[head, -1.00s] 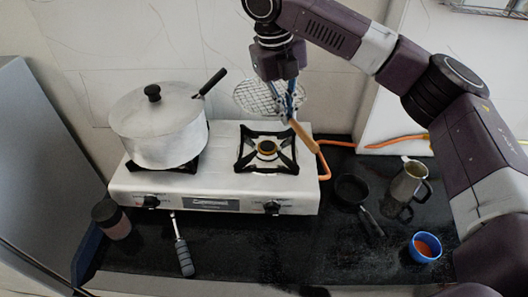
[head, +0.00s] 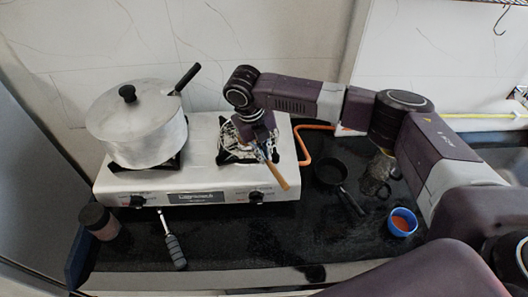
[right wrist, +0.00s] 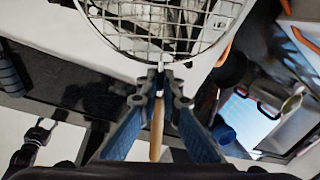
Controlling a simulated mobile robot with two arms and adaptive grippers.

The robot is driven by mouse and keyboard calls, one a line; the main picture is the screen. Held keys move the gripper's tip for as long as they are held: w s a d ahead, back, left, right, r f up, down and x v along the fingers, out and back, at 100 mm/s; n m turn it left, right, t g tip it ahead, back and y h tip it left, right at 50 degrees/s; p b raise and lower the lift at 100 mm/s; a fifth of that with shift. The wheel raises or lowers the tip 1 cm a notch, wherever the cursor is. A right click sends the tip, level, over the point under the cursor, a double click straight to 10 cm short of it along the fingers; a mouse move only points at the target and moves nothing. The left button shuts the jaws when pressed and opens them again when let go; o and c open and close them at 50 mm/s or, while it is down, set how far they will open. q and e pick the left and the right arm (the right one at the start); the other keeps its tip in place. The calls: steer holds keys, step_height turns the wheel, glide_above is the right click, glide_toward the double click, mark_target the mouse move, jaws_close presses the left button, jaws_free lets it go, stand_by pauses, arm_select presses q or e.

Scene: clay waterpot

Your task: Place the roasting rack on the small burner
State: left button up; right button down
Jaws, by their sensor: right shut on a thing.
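The roasting rack, a round wire mesh with a wooden handle (head: 277,177), is over the right-hand burner (head: 226,157) of the white stove (head: 150,188). My right gripper (head: 262,148) is shut on the rack near where the handle meets the mesh. In the right wrist view the mesh (right wrist: 166,44) lies ahead of the fingertips (right wrist: 160,86), and the wooden handle runs back between the fingers. The burner's dark grate shows through the wires. Whether the rack touches the grate I cannot tell. My left gripper is not in view.
A lidded pot (head: 142,135) stands on the left burner, its black handle pointing up and right. A small black pan (head: 331,172), a metal pitcher (head: 377,175) and a blue cup (head: 403,222) are right of the stove.

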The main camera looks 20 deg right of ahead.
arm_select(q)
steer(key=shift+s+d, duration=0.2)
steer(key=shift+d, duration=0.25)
arm_select(e)
steer(key=shift+f, duration=0.15)
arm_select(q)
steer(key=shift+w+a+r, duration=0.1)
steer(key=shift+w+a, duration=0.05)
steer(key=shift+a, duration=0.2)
arm_select(e)
steer(key=shift+f, duration=0.55)
steer(key=c, duration=2.1)
jaws_free()
steer(key=shift+r, duration=0.1)
steer(key=shift+r, duration=0.25)
arm_select(q)
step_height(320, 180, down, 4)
steer(key=b, duration=0.4)
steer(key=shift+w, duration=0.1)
arm_select(e)
steer(key=r, duration=0.4)
steer(key=a+r, duration=0.1)
steer(key=r, duration=0.3)
steer(key=a+r, duration=0.1)
steer(key=r, duration=0.3)
steer(key=shift+s+a+r, duration=0.15)
steer(key=shift+s+r, duration=0.05)
